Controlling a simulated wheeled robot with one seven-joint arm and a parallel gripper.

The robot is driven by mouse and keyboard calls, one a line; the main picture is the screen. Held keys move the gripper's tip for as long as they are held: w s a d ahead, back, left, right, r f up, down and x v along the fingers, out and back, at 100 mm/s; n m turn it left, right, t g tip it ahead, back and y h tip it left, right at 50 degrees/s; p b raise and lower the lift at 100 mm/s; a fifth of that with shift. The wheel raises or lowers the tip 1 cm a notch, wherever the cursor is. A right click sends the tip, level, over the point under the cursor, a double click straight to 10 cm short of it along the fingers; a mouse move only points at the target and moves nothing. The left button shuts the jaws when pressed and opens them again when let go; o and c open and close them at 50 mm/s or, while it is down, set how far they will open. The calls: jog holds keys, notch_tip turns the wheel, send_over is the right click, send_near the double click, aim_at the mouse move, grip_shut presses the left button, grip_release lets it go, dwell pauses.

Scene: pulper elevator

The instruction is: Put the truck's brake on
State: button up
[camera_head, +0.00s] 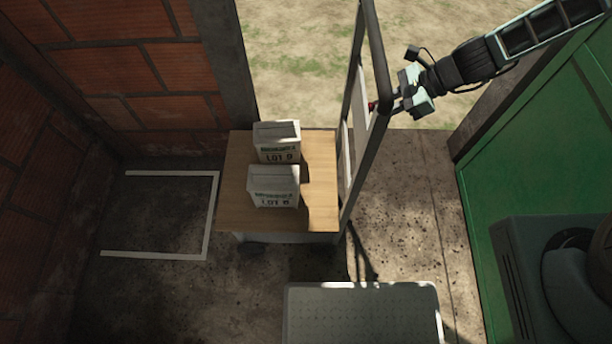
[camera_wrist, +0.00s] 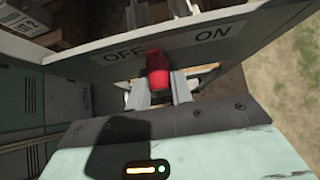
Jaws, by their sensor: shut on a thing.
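The truck (camera_head: 322,212) has a wooden deck and a tall grey handle frame at its right side. In the wrist view a panel (camera_wrist: 228,46) on the truck is lettered OFF at left and ON at right. The red brake knob (camera_wrist: 157,70) stands below the lettering, by the end of OFF and left of ON. My gripper (camera_wrist: 159,92) is shut on the red brake knob, one finger on each side. In the head view my gripper (camera_head: 401,102) reaches the frame from the right, and only a speck of red shows there.
Two white lot cartons (camera_head: 276,142) stand on the deck. A white-marked floor bay (camera_head: 160,257) lies left of the truck, by brick walls. A grey perforated plate (camera_head: 362,312) is in front. A green machine (camera_head: 540,150) stands at right.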

jog(key=shift+w+r, duration=0.1)
jog(key=shift+w, duration=0.55)
jog(key=shift+w+f, duration=0.15)
jog(key=shift+w, duration=0.55)
jog(key=shift+w+f, duration=0.1)
jog(key=shift+w, duration=0.55)
jog(key=shift+w+f, duration=0.35)
jog(key=shift+w, duration=0.3)
jog(key=shift+w+f, duration=0.3)
jog(key=shift+w, duration=0.3)
jog(key=o, duration=0.7)
